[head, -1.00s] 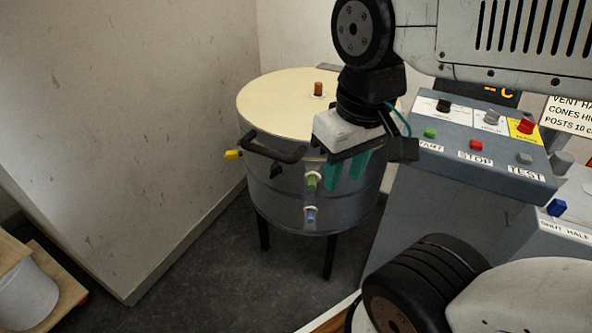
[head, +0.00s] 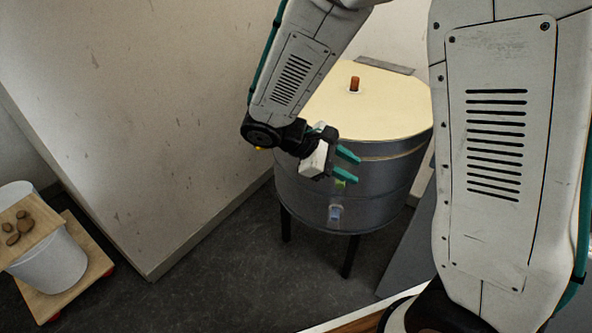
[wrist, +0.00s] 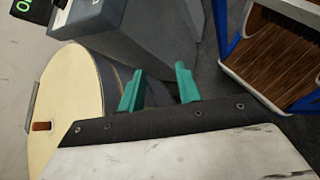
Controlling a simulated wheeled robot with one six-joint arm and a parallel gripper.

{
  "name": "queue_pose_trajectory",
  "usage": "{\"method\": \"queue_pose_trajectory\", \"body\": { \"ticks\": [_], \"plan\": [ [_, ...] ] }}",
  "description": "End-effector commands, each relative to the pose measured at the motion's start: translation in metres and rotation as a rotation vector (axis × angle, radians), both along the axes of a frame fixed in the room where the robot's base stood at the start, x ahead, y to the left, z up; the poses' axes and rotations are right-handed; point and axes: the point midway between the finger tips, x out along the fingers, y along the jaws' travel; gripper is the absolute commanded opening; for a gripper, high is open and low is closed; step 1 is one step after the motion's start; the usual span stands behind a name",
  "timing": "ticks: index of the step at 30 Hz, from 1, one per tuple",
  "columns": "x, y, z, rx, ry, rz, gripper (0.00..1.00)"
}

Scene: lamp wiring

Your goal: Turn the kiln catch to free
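The kiln (head: 385,178) is a grey drum on dark legs with a cream lid (head: 392,108) and a brown plug (head: 354,83) on top. The catch cannot be made out; my gripper and arm cover that part of the front. In the wrist view the fingers (wrist: 159,78) are apart, with the lid (wrist: 75,95) at the left.
A white bucket (head: 50,262) stands on a low wooden trolley at the left, with a board of several brown lumps (head: 17,228). A pale wall stands close left of the kiln. The wrist view shows a grey control box (wrist: 150,35) and a blue-edged wooden surface (wrist: 285,55).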

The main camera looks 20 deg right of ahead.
Motion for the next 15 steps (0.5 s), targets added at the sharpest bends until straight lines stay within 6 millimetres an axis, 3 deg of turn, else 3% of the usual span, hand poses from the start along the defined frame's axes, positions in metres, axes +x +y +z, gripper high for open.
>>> {"method": "queue_pose_trajectory", "body": {
  "ticks": [1,6,15],
  "plan": [
    [0.009,0.007,-0.018,-0.049,0.053,0.063,0.34],
    [0.044,0.025,-0.07,-0.217,0.183,0.291,0.34],
    [0.133,0.075,-0.149,-0.56,0.302,0.798,0.34]
  ]
}}
